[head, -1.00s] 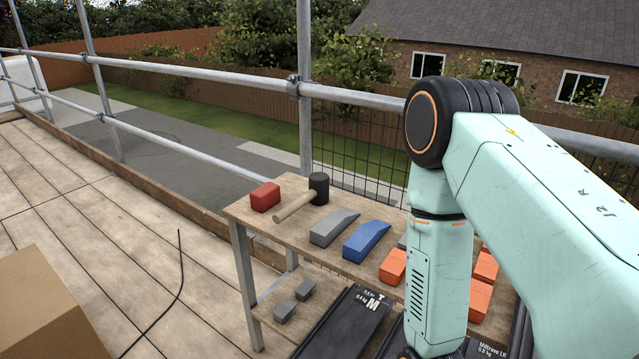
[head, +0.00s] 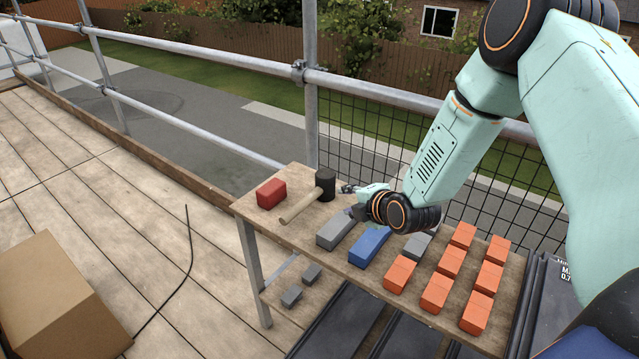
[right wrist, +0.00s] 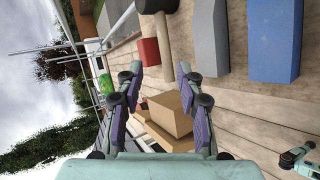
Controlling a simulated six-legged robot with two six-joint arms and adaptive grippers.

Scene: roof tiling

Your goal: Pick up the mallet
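The mallet (head: 301,205) lies on the wooden table (head: 375,287), black head to the right and back, pale handle pointing to the front left. My right gripper (head: 347,198) is just right of the mallet's head, apart from it. In the right wrist view the right gripper (right wrist: 158,77) has its fingers wide apart with nothing held between them. The mallet (right wrist: 157,5) shows there at the top edge, beyond the fingertips, partly cut off. A mint part at that view's lower right looks like my left gripper (right wrist: 298,157); its fingers are too small to read.
A red block (head: 271,193) sits left of the mallet. A grey wedge (head: 336,231) and a blue wedge (head: 370,246) lie in front of the right gripper. Several orange blocks (head: 436,293) fill the table's right part. A cardboard box (head: 60,295) stands on the deck.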

